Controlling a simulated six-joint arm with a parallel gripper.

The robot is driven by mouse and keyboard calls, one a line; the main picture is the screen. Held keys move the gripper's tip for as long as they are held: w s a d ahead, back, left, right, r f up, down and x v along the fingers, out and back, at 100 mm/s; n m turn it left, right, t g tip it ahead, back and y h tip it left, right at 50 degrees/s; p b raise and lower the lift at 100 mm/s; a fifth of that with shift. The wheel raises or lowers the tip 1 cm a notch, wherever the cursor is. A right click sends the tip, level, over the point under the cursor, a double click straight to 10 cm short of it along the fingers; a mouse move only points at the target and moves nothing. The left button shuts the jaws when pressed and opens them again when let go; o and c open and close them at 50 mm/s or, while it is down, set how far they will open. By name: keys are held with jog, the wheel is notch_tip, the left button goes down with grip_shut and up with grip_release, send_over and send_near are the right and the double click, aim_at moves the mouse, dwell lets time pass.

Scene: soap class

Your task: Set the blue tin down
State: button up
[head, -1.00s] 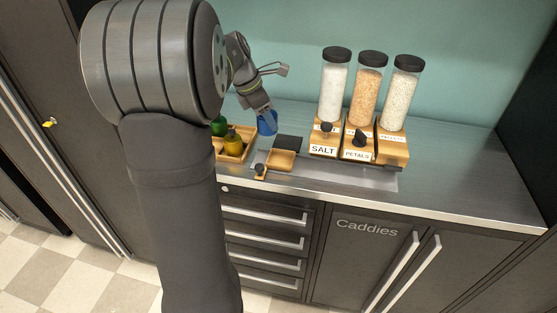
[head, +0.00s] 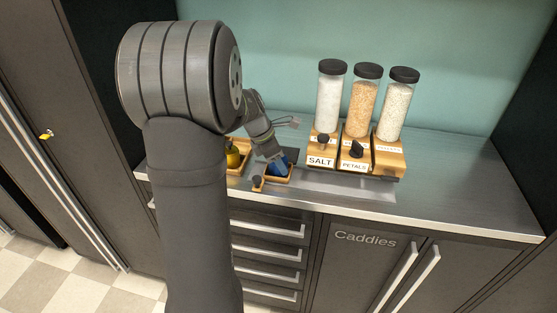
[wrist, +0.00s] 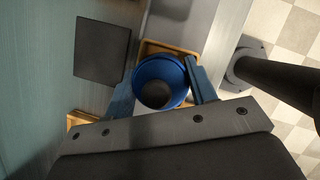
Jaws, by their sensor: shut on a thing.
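The blue tin (head: 281,166) is in my gripper (head: 276,161), at the small square wooden tray (head: 283,179) on the counter. In the wrist view the round, open-topped blue tin (wrist: 143,69) sits between the two blue fingers of my gripper (wrist: 160,82), which are shut on it. The wooden tray's rim (wrist: 165,45) shows behind the tin. The tin is low, over or inside the tray. Whether its base touches the tray floor is hidden.
A dark square pad (wrist: 102,52) lies beside the tray. A wooden crate with a yellow bottle (head: 233,158) stands to the left, partly behind my arm. Three tall dispensers (head: 361,105) stand to the right, behind a grey metal strip (head: 340,184). The right counter end is clear.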

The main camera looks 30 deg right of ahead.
jog(key=o, duration=1.1)
jog(key=shift+f, duration=0.1)
jog(key=v, duration=1.2)
